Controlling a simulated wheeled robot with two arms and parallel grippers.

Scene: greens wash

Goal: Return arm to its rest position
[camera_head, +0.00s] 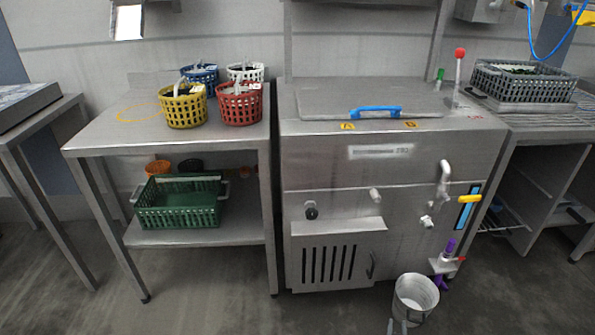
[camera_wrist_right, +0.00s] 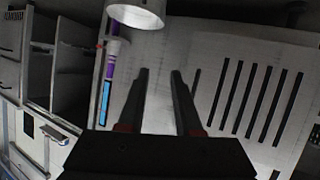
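My right gripper (camera_head: 398,327) shows only as its fingertips at the bottom edge of the head view, just in front of a metal bucket (camera_head: 415,298). In the right wrist view the two dark fingers of my right gripper (camera_wrist_right: 160,72) stand apart with nothing between them. The bucket (camera_wrist_right: 136,14) shows at the top of that view, beyond the fingertips and apart from them. My left gripper is in neither view.
A steel washer (camera_head: 340,170) with a blue-handled lid stands behind the bucket. A table (camera_head: 95,142) at left bears several coloured baskets, with a green crate (camera_head: 178,204) on its lower shelf. A grey crate (camera_head: 522,82) stands at right. The floor at left front is clear.

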